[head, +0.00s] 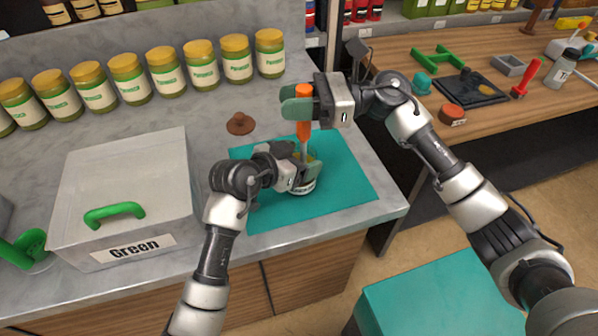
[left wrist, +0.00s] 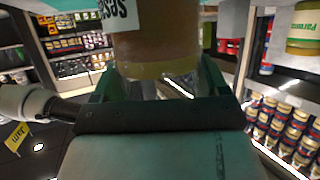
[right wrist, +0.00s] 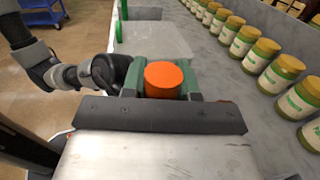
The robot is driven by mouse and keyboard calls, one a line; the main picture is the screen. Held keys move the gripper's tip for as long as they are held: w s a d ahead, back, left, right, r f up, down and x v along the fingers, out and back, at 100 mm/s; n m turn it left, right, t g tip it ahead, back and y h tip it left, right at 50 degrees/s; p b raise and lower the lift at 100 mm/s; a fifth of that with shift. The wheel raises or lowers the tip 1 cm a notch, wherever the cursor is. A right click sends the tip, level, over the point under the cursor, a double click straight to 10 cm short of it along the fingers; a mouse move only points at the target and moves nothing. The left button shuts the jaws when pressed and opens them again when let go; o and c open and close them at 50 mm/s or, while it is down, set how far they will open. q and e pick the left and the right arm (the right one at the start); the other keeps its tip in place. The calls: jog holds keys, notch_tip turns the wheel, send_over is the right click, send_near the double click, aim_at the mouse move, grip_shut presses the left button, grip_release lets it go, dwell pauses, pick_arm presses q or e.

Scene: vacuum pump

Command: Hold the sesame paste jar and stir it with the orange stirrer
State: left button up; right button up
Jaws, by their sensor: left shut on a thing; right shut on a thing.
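The orange stirrer (head: 303,129) stands upright in the head view, its pale shaft reaching down into the mouth of the sesame paste jar (head: 301,190). My right gripper (head: 299,107) is shut on the orange handle, whose round top (right wrist: 164,79) shows between the fingers in the right wrist view. My left gripper (head: 311,177) is shut around the jar at the mat. The left wrist view shows the jar (left wrist: 155,45) between the green fingers, with part of its white label. The gripper hides much of the jar in the head view.
A teal mat (head: 349,187) lies under the jar. A box labelled Green (head: 125,175) stands to the left, and a row of yellow-lidded jars (head: 165,68) lines the counter's back. A brown lid-like piece (head: 240,123) lies behind the mat. A wooden table (head: 480,45) with tools is at right.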

jog(key=shift+w+d, duration=0.25)
jog(key=shift+w, duration=0.35)
jog(key=shift+a+r, duration=0.1)
jog(key=shift+w+a, duration=0.45)
jog(key=shift+a, duration=0.4)
jog(key=shift+s, duration=0.1)
jog(key=shift+s+a, duration=0.4)
jog(key=shift+s, duration=0.45)
jog(key=shift+d, duration=0.1)
